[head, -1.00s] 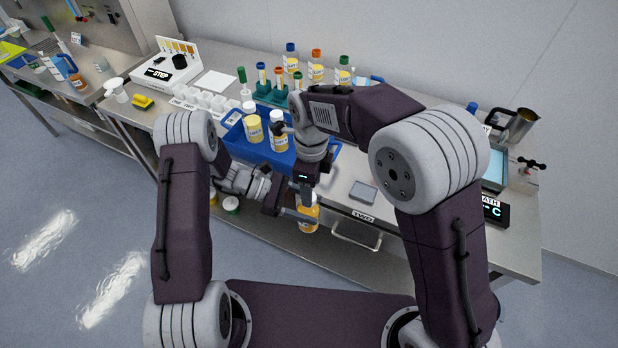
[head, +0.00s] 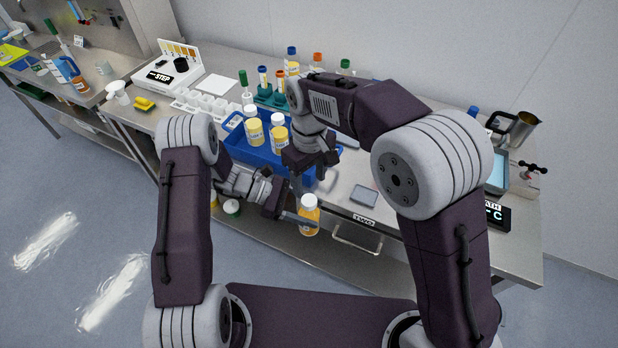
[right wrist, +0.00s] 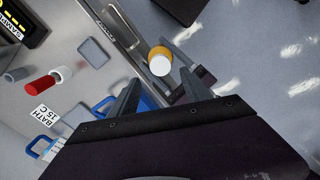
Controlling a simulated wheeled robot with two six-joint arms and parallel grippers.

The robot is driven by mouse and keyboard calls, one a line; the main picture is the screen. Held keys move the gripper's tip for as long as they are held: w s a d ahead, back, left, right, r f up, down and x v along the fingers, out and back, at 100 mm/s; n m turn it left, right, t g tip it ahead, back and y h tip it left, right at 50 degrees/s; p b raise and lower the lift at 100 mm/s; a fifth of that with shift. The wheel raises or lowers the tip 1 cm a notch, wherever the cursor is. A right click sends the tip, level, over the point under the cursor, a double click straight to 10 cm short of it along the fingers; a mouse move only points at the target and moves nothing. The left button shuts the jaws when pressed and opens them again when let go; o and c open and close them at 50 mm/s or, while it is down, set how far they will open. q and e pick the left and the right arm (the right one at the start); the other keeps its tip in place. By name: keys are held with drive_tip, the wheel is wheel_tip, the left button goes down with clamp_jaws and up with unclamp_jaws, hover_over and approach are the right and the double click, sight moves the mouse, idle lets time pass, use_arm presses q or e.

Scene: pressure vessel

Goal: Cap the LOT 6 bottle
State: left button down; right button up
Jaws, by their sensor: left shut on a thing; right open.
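My left gripper (head: 288,217) is shut on an orange-yellow bottle (head: 308,222) with a white top, held upright in front of the bench edge. Its label is too small to read. The white top looks like a cap in place; I cannot tell how tightly it sits. In the right wrist view the bottle (right wrist: 158,52) shows from above, its white top between and beyond the fingers. My right gripper (head: 298,182) is open and empty, above and slightly left of the bottle, apart from it.
A blue tray (head: 234,142) on the bench holds white-capped bottles (head: 254,132). Capped tubes in a teal rack (head: 268,98) and several bottles stand behind it. A grey pad (head: 363,195) lies to the right. A drawer handle (head: 357,238) juts from the bench front.

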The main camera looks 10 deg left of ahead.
sight(309, 200)
drive_tip(key=shift+f, duration=4)
clamp_jaws()
drive_tip(key=m, duration=0.5)
drive_tip(key=shift+o, duration=0.2)
unclamp_jaws()
